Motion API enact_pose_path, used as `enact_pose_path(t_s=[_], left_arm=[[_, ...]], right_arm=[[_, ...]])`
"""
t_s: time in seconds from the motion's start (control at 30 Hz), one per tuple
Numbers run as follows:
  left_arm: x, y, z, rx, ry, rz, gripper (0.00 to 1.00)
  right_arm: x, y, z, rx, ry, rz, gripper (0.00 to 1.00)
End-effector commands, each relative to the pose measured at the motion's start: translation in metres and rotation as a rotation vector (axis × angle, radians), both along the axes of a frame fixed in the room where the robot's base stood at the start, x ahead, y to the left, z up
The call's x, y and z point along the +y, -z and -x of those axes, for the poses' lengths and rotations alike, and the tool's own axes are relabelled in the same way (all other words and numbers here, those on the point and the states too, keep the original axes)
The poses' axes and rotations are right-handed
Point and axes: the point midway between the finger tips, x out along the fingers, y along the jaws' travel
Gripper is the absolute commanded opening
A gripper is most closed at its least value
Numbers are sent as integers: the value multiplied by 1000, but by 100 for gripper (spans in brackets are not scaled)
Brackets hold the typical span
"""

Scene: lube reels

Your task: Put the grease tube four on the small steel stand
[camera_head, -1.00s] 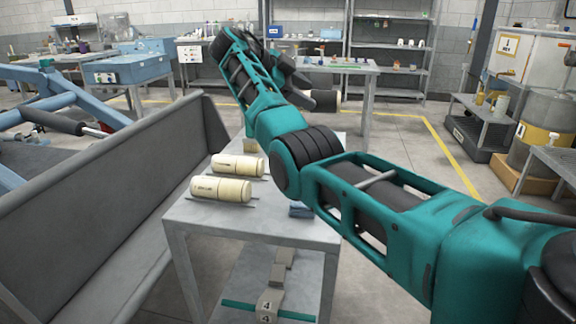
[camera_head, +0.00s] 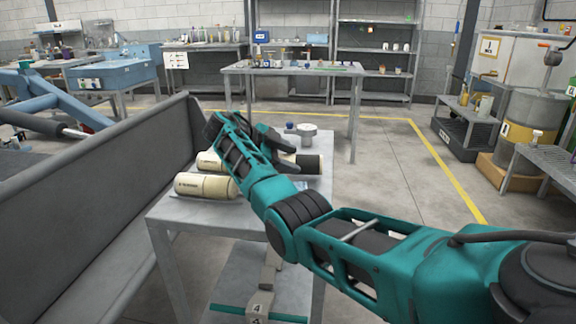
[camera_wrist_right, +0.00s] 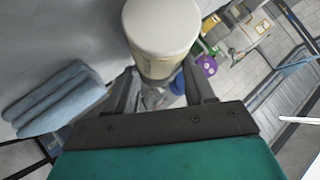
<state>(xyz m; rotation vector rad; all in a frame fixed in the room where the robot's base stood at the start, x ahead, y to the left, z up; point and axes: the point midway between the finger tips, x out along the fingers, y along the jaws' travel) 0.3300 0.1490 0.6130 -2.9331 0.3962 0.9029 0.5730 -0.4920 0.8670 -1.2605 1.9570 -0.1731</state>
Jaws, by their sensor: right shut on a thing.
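My right gripper (camera_head: 285,150) is over the far part of a small steel table (camera_head: 190,214). In the right wrist view its fingers (camera_wrist_right: 163,92) are shut on a cream tube (camera_wrist_right: 160,66) with a broad white end. In the head view the gripper and arm hide much of this tube. Two other cream tubes, a near one (camera_head: 205,186) and a far one (camera_head: 208,161), lie on the table to the left of my arm. My forearm partly covers them. I cannot tell which surface is the small steel stand. My left gripper is out of view.
A folded blue cloth (camera_wrist_right: 58,97) lies on the grey surface. A grey bench (camera_head: 100,165) stands close on the left. A piece marked 4 (camera_head: 258,308) is low at the table's lower shelf. A long workbench (camera_head: 295,70) stands behind.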

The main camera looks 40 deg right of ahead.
Motion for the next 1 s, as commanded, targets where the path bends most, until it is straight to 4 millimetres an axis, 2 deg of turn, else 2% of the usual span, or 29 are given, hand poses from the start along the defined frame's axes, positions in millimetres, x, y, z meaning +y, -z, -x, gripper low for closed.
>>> enact_pose_path(t_s=[0.03,0.1,0.27,0.3,0.43,0.77,0.87,1.0], left_arm=[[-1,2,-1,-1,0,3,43],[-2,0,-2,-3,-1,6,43],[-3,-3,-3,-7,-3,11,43],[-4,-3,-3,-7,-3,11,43],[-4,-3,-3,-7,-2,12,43],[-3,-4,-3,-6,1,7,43],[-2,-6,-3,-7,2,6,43],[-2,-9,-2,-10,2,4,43]], right_arm=[[0,10,0,2,-1,0,22],[0,14,0,0,-1,1,22],[0,15,0,0,0,-1,22],[0,15,0,1,-1,-2,54],[0,15,0,1,-1,-2,67],[4,11,-2,-1,-2,-1,67],[15,3,-5,-3,-3,-2,67],[39,-13,-11,-3,-5,-2,67]])
